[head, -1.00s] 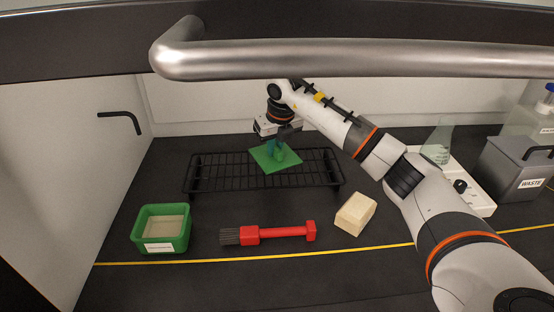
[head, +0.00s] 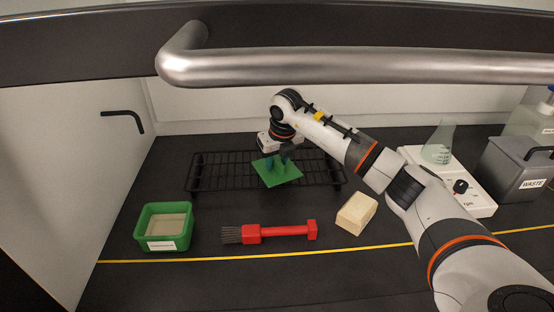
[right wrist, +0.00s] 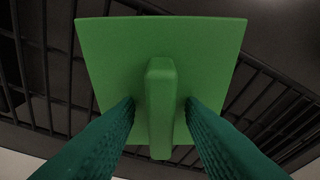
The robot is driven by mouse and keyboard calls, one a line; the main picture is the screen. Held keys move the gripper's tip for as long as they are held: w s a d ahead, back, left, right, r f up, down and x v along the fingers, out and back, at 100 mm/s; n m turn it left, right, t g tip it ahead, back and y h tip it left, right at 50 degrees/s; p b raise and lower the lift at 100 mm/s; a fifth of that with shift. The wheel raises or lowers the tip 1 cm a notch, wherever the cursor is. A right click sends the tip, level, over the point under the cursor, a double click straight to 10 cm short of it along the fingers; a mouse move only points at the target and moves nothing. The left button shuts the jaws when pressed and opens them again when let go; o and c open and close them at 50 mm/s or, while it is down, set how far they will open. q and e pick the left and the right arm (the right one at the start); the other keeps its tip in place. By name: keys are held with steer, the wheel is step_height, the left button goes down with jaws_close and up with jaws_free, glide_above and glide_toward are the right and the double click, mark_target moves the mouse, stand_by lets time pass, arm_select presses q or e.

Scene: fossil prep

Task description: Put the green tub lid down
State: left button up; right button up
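The green tub lid (head: 286,178) is a flat square plate with an upright bar handle. It lies over the middle front of the black wire rack (head: 222,172) and appears to rest on it, though the contact is hidden. In the right wrist view, the lid (right wrist: 112,48) shows face-on with its handle between my fingers. My right gripper (right wrist: 160,103) is open around the handle, with a narrow gap on each side. In the head view, my right gripper (head: 279,158) is just above the lid. My left gripper is out of view.
A green tub (head: 148,240) with pale contents stands front left. A red brush (head: 280,231) and a cream block (head: 356,213) lie in front of the rack. A flask (head: 439,143) and grey waste bin (head: 515,170) stand right. A metal bar (head: 360,66) crosses the top.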

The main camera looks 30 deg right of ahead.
mark_target(282, 166)
steer(key=shift+r, duration=0.25)
steer(key=b+v, duration=0.1)
steer(key=v, duration=1)
steer(key=shift+r, duration=0.35)
